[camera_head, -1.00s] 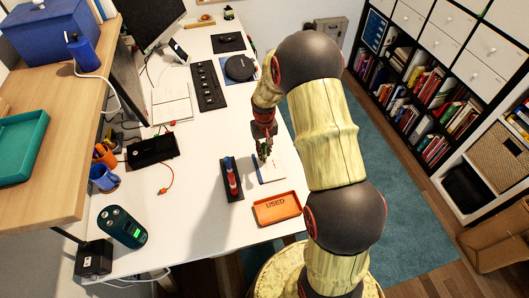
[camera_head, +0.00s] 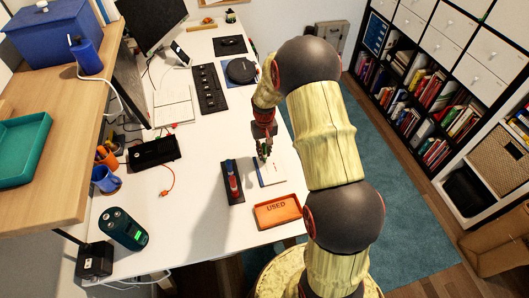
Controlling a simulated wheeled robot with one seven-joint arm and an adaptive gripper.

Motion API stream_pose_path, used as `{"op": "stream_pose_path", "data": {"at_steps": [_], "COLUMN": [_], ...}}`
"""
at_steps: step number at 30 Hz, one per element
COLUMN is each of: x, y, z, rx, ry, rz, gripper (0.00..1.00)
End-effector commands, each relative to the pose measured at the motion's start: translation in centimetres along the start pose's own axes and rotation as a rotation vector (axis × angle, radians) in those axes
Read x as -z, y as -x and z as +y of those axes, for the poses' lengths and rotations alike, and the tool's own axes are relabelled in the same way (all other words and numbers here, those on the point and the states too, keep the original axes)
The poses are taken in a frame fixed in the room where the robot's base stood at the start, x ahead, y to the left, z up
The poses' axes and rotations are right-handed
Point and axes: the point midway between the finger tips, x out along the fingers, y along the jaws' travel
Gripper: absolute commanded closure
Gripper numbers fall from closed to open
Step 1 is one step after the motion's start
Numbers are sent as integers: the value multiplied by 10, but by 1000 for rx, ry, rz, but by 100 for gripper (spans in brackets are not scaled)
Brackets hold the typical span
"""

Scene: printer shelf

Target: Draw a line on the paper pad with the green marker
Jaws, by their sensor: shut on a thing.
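The white paper pad (camera_head: 272,172) lies on the desk between the black marker holder and the edge of the desk near my arm. My gripper (camera_head: 263,151) points down over the pad's far end. It is shut on the green marker (camera_head: 264,150), of which only a small part shows between the fingers. The marker's tip is too small to tell whether it touches the paper. I cannot make out a clear drawn line on the pad.
A black holder (camera_head: 227,169) with red and blue markers stands left of the pad. An orange tray marked USED (camera_head: 278,211) lies just in front of it. A black device (camera_head: 153,152) and an orange cable (camera_head: 168,181) are further left. The white desk between is clear.

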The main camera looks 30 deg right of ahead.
Motion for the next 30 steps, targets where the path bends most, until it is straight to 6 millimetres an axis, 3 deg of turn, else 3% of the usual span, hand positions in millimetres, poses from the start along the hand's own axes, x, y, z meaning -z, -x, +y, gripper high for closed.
{"op": "stream_pose_path", "data": {"at_steps": [10,30], "x": [0,0], "y": [4,53], "z": [0,0], "rx": [0,0], "ry": [0,0], "rz": [1,1], "gripper": [99,99]}}
